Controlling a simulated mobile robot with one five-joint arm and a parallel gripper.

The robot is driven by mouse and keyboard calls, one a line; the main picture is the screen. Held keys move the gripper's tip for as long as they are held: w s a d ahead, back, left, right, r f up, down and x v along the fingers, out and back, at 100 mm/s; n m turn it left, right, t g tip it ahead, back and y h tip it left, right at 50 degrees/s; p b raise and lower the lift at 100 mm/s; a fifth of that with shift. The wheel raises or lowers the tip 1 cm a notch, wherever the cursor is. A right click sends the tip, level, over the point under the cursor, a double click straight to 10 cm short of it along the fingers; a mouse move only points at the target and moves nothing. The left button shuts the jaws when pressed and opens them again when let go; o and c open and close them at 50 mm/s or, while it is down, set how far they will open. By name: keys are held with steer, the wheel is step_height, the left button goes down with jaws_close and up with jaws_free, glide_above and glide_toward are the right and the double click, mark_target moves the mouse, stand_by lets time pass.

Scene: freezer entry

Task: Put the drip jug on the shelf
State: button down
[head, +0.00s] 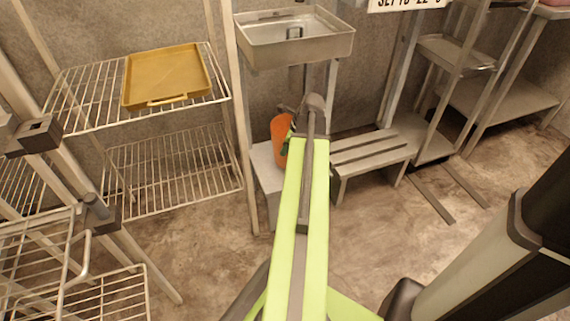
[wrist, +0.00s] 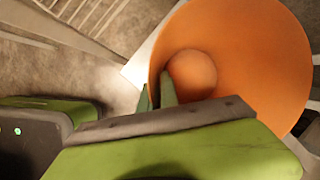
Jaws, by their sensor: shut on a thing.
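The orange drip jug (head: 280,136) is in the middle of the head view, just left of my arm's end. In the wrist view the jug (wrist: 250,50) is large, with its round mouth facing the camera. My gripper (wrist: 157,94) is shut on the jug's near rim, one green finger inside and one outside. In the head view my arm hides most of the gripper and part of the jug. I cannot tell whether the jug touches the pale block below it. A wire rack on the left has an upper shelf (head: 85,98) and a lower shelf (head: 170,172).
A yellow tray (head: 165,75) lies on the upper wire shelf, with bare wire left of it. A metal basin (head: 293,45) stands above the jug. A pale block (head: 265,172) and slatted bench (head: 370,150) are beside my arm. Another wire rack (head: 70,295) stands front left.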

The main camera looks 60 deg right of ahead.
steer(key=shift+a+f+b, duration=0.1)
steer(key=shift+f+b, duration=2.05)
steer(key=shift+f, duration=0.1)
steer(key=shift+r, duration=0.15)
steer(key=c, duration=1.6)
jaws_free()
steer(key=shift+w, duration=0.1)
steer(key=p, duration=1.2)
glide_toward(285, 158)
step_height(285, 158, up, 3)
steer(key=shift+s+a, duration=0.15)
steer(key=shift+s, duration=0.25)
